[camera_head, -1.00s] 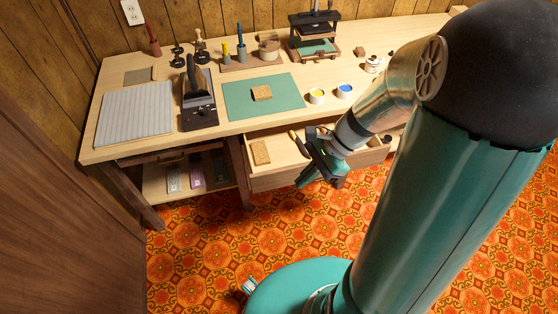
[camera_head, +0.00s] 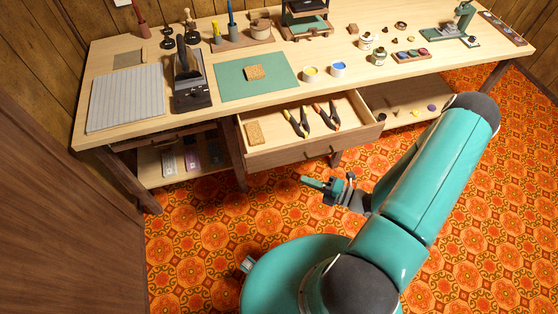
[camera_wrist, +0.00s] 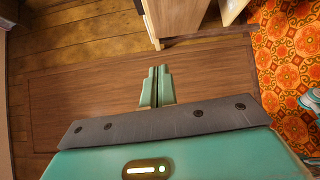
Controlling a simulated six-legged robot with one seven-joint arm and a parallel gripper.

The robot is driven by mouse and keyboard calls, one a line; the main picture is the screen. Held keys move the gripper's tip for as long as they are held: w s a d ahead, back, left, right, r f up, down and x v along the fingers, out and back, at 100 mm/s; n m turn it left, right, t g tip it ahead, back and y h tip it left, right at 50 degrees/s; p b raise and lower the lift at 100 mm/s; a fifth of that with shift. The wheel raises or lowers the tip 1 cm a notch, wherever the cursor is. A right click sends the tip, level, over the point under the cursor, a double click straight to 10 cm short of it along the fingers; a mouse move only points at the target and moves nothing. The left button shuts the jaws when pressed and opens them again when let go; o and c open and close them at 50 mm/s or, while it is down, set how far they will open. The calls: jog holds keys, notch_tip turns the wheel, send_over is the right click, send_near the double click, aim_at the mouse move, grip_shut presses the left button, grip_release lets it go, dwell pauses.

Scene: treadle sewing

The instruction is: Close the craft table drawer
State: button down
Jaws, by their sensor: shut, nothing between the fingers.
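The craft table drawer (camera_head: 284,155) is pulled out from under the table top in the head view.
The craft table (camera_head: 140,126) carries a green mat (camera_head: 235,88), a striped board (camera_head: 125,98), a stamping tool (camera_head: 190,85) and paint pots. An open shelf (camera_head: 150,178) lies left of the drawer.

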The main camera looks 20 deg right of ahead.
jog(key=f+m+t, duration=0.1)
jog(key=m, duration=0.1)
send_near(268, 156)
jog(key=a, duration=0.4)
jog(key=w, duration=0.3)
jog(key=shift+w+a+r+h, duration=0.1)
jog(key=shift+a+h, duration=0.05)
jog(key=shift+h, duration=0.15)
jog(key=shift+w, duration=0.3)
